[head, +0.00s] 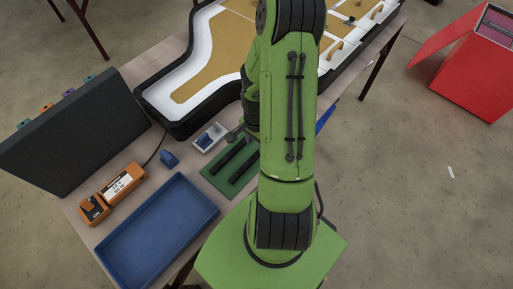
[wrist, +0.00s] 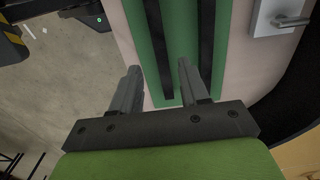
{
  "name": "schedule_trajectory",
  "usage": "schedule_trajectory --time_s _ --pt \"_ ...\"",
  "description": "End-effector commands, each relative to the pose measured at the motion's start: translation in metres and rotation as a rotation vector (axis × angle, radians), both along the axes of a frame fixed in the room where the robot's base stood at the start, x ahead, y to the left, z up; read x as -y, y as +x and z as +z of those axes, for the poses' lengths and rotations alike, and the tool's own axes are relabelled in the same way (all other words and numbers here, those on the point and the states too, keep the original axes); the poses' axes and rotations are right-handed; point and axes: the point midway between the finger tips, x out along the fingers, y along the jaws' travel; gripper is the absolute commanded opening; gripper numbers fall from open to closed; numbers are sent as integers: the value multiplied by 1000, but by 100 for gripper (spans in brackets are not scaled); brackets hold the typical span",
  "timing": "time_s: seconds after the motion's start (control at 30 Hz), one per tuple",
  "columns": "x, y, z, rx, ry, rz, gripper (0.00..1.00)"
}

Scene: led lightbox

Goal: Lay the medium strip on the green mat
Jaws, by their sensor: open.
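The green mat (head: 222,178) lies on the table, left of my arm in the head view, with its right side partly hidden. It also shows in the wrist view (wrist: 178,50). Two dark strips lie side by side on it: one on the left (wrist: 157,35) and one on the right (wrist: 206,35). They also show in the head view, one (head: 229,156) and the other (head: 243,168). I cannot tell which is the medium strip. My gripper (wrist: 159,67) is open and empty, its fingers over the mat's end. In the head view it is mostly hidden by my arm.
A blue tray (head: 155,235), an orange device (head: 112,192) and a dark panel (head: 75,130) are to the left. A large guitar-shaped lightbox (head: 215,55) fills the back. A red box (head: 475,70) stands right.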

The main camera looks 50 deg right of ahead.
Motion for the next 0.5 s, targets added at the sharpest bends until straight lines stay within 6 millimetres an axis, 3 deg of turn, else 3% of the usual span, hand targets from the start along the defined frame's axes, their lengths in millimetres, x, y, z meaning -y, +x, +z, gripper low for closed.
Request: schedule_trajectory --time_s 0.03,0.1,0.37,0.47,0.5 --pt "1 1 17 4 -5 0 45" --pt "1 1 32 4 -4 1 45" --pt "-3 4 63 8 -16 44 45" --pt "-17 15 99 34 -69 199 45" --pt "-27 19 119 50 -97 292 45"
